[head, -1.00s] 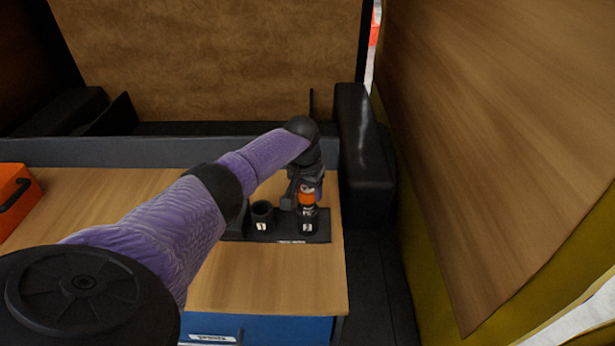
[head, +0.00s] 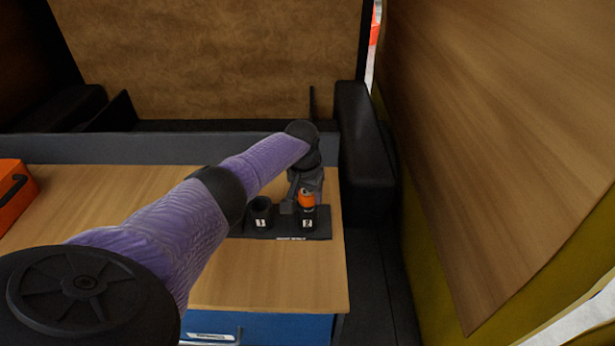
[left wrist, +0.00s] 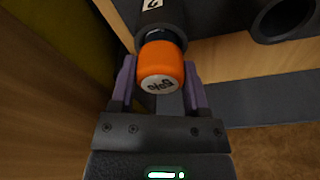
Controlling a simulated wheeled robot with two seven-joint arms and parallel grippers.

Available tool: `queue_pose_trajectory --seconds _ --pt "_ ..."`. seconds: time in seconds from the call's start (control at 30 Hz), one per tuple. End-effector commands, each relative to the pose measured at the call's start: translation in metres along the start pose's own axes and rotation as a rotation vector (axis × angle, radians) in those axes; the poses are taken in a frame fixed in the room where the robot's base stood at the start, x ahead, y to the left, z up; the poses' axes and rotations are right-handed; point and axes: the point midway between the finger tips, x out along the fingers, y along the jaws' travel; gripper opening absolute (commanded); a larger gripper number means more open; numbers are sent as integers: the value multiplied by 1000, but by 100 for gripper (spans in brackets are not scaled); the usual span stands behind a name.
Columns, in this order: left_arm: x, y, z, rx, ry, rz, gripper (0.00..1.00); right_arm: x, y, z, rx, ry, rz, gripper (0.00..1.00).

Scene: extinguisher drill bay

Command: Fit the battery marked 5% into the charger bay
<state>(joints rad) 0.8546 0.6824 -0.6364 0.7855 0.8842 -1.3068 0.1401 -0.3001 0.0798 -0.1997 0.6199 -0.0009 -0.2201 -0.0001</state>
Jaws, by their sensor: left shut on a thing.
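An orange battery (head: 306,199) stands upright in the black cup marked 2 (head: 308,218) of the charger base (head: 285,236); its lower part is hidden inside the cup. My left gripper (head: 303,197) is shut on the battery from above and behind. In the left wrist view the battery's orange cap (left wrist: 160,65) sits between the two purple fingers, with its dark body reaching into the cup. The cap's white end label carries a percent marking that I cannot read for certain. The cup marked 1 (head: 261,213) is beside it and looks empty. My right gripper is out of view.
The charger stands near the right edge of the wooden bench (head: 270,275). A black padded block (head: 362,140) rises behind and to the right. An orange case (head: 14,195) is at the far left. The front of the bench top is clear.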

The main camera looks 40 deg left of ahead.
Motion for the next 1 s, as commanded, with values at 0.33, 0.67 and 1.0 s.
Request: queue_pose_trajectory --seconds 0.33,0.67,1.0 --pt "1 0 0 0 0 0 0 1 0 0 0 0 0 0" --pt "10 0 2 0 0 1 0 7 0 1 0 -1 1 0" --pt "12 0 2 0 0 0 100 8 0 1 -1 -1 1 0"
